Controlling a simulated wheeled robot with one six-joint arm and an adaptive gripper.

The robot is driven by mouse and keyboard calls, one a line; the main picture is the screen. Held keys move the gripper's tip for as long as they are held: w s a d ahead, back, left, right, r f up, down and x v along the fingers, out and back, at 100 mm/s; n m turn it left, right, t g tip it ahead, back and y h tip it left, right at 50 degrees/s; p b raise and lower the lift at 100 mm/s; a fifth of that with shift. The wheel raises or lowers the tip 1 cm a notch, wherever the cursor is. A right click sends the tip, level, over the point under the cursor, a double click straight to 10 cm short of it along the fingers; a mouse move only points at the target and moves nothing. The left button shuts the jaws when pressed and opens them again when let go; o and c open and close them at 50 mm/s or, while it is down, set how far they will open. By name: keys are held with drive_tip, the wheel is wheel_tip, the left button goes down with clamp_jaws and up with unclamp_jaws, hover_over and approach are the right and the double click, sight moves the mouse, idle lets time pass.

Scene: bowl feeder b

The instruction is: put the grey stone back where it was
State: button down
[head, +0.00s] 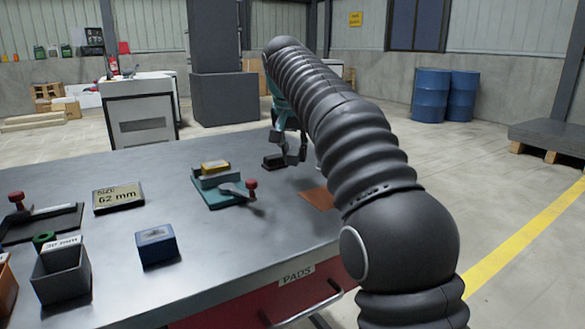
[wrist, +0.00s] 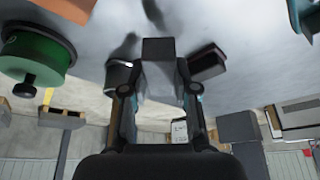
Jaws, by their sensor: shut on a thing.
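The grey stone (wrist: 158,52) is a plain grey block in the wrist view. It sits between the two fingertips of my gripper (wrist: 156,82), which is shut on it. The table surface lies beyond the stone; I cannot tell whether the stone touches it. In the head view my gripper (head: 290,148) is over the far right part of the table, partly hidden by my arm. A small dark block (head: 274,162) is close to its left there; a dark block (wrist: 207,62) also shows right of the stone in the wrist view.
A teal fixture (head: 222,199) with a red knob stands left of my gripper. A brown pad (head: 318,198) lies nearer. A green round thing (wrist: 35,52) shows in the wrist view. A blue box (head: 157,246), a size sign (head: 118,197) and a grey bin (head: 61,276) stand left.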

sight(293, 179)
drive_tip(key=shift+w+a+f, duration=0.1)
drive_tip(key=shift+a+f, duration=0.05)
drive_tip(key=shift+a, duration=0.05)
drive_tip(key=shift+f+b, duration=0.9)
drive_tip(key=shift+f, duration=1.05)
drive_tip(key=shift+f, duration=0.2)
drive_tip(key=c, duration=0.9)
unclamp_jaws()
drive_tip(key=shift+r, duration=0.1)
drive_tip(key=p+v, duration=0.3)
drive_tip(key=v, duration=0.9)
drive_tip(key=shift+r+p, duration=0.1)
drive_tip(key=shift+p, duration=0.25)
